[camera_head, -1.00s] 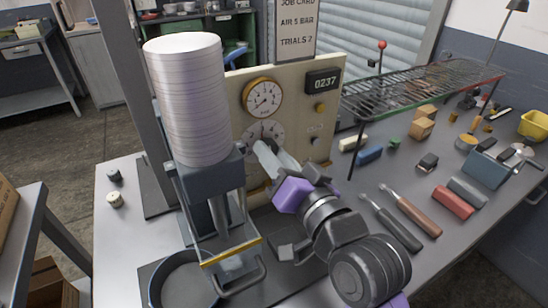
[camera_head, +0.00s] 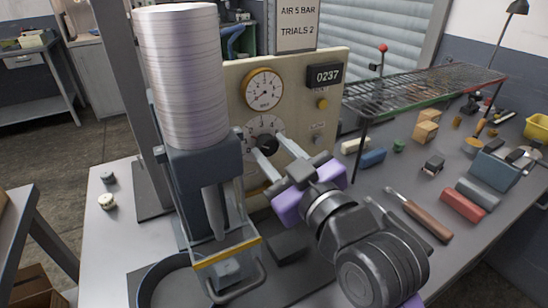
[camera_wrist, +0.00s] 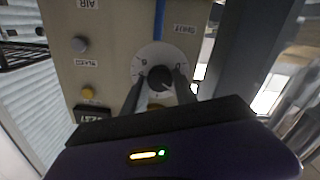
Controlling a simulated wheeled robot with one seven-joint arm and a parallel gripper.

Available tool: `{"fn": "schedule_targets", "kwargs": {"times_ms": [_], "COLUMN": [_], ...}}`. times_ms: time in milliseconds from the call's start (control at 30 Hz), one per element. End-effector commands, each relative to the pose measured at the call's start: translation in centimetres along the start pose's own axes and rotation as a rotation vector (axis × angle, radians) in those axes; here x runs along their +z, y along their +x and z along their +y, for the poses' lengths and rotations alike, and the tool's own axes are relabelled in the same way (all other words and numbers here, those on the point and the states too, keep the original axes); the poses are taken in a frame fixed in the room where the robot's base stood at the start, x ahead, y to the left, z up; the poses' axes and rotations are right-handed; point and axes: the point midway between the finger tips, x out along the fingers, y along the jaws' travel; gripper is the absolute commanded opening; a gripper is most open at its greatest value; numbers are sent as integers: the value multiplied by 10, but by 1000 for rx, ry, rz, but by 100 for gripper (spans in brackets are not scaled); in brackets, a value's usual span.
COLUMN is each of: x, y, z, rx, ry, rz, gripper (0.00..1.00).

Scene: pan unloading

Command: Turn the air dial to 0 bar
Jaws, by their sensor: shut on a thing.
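The air dial is a white round scale (camera_head: 252,130) with a black knob (camera_head: 267,143), low on the cream panel (camera_head: 335,70). It also shows in the wrist view, with the scale (camera_wrist: 150,52) upside down and the knob (camera_wrist: 160,78) dark. My gripper (camera_head: 269,146) reaches the dial from the lower right, and its two pale fingers are shut on the knob, one on each side. In the wrist view the fingers also flank the knob. The knob's pointer is too small to read.
A yellow-rimmed gauge (camera_head: 263,89) and a 0237 counter (camera_head: 325,76) sit above the dial. A tall stack of white discs (camera_head: 185,75) stands left on a press with a yellow-edged guard (camera_head: 228,252). A wire rack (camera_head: 420,90) and tools lie to the right.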

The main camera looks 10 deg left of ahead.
Motion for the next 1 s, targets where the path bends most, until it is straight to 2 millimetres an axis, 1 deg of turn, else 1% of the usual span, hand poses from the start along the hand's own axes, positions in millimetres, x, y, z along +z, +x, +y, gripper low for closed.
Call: {"fn": "schedule_targets", "kwargs": {"times_ms": [33, 700, 1000], "x": [4, 5, 4], "y": [0, 0, 0], "z": [-2, -2, -2], "rx": [-1, -2, -3], "ry": [-42, -678, -914], "rz": [-3, -3, -3], "gripper": [0, 0, 0]}}
